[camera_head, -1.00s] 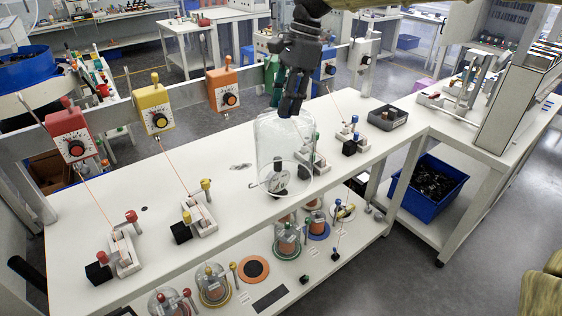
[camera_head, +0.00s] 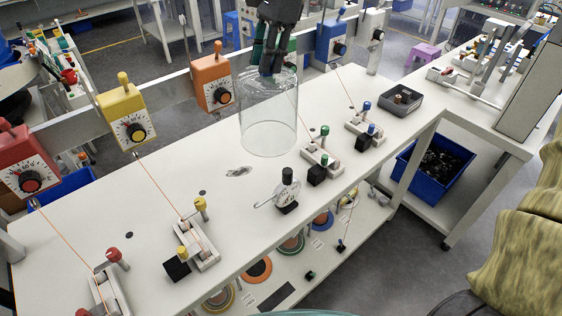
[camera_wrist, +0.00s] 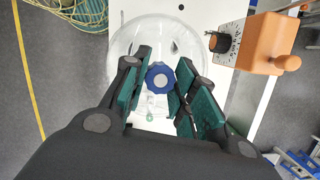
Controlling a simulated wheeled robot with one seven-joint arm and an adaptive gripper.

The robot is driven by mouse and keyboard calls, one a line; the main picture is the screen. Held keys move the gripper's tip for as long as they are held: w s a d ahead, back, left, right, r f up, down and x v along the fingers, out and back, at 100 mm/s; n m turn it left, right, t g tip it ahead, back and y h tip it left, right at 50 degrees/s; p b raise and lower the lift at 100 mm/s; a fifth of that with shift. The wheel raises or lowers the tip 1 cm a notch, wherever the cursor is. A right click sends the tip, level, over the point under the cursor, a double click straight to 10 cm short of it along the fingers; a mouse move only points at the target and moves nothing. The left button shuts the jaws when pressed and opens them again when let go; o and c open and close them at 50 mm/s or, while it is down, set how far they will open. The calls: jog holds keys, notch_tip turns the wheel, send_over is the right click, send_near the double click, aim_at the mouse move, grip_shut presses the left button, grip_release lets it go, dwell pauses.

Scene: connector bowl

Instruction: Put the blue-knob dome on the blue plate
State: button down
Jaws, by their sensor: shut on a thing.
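My gripper (camera_head: 270,74) is shut on the blue knob (camera_wrist: 160,77) of a clear glass dome (camera_head: 268,122). In the wrist view the knob sits between the green finger pads, with the round dome (camera_wrist: 125,45) below. In the head view the dome hangs upright over the white bench's middle, and the fingers hide its knob. I cannot tell the exact gap under its rim. The blue plate (camera_head: 322,219) lies on the lower shelf, partly hidden by the bench's front edge.
Switches with coloured knobs (camera_head: 325,155) line the bench. Other round plates (camera_head: 256,270) lie on the shelf.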

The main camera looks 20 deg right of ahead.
jog(key=w+f, duration=0.1)
jog(key=w+f+b, duration=0.1)
jog(key=f, duration=0.1)
jog(key=shift+w+f, duration=0.3)
jog(key=shift+w, duration=0.05)
notch_tip(320, 180, down, 14)
jog(key=s, duration=0.2)
jog(key=shift+w+d, duration=0.1)
jog(key=c, duration=1.1)
grip_release()
jog(key=shift+c, duration=0.2)
